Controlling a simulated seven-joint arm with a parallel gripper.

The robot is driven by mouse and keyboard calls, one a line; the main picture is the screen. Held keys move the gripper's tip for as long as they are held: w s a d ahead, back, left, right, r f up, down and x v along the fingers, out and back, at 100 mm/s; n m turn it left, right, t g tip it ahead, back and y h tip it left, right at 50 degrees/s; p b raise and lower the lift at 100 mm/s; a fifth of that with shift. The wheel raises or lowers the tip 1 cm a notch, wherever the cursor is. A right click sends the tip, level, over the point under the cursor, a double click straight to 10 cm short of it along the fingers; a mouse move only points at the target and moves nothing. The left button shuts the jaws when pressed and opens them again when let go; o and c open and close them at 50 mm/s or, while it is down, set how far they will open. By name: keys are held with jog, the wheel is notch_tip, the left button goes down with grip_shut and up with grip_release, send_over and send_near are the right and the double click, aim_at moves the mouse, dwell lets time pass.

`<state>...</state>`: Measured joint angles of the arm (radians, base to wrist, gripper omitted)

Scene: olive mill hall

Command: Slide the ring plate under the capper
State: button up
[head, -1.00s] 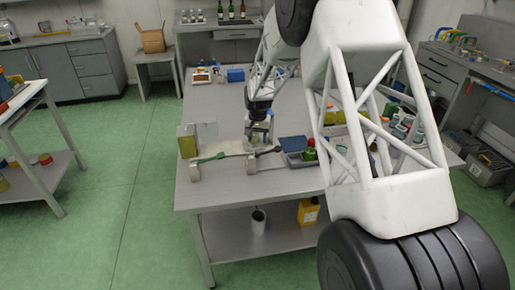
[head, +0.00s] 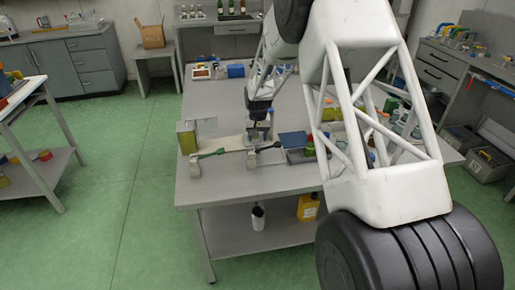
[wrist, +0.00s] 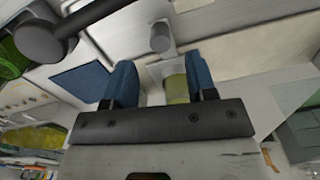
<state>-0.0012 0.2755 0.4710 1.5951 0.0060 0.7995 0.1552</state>
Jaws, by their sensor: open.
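My gripper (head: 258,135) is over the left part of the grey table, pointing down beside a long pale plate or board (head: 230,143). In the wrist view its two blue fingers (wrist: 160,88) are apart. A yellowish-green cylinder (wrist: 175,88) shows between and beyond them, nearer the right finger; I cannot tell whether it touches. A grey peg (wrist: 160,38) stands just above it in the picture. A dark round-ended lever or knob (wrist: 40,42) is at upper left. I cannot pick out the ring plate or the capper with certainty; they are small or partly hidden.
A yellow-green block (head: 187,138) stands at the left edge. The table's front left (head: 215,190) is bare.

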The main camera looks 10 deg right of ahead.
aim_at(258, 146)
jog(key=shift+f, duration=3)
grip_shut()
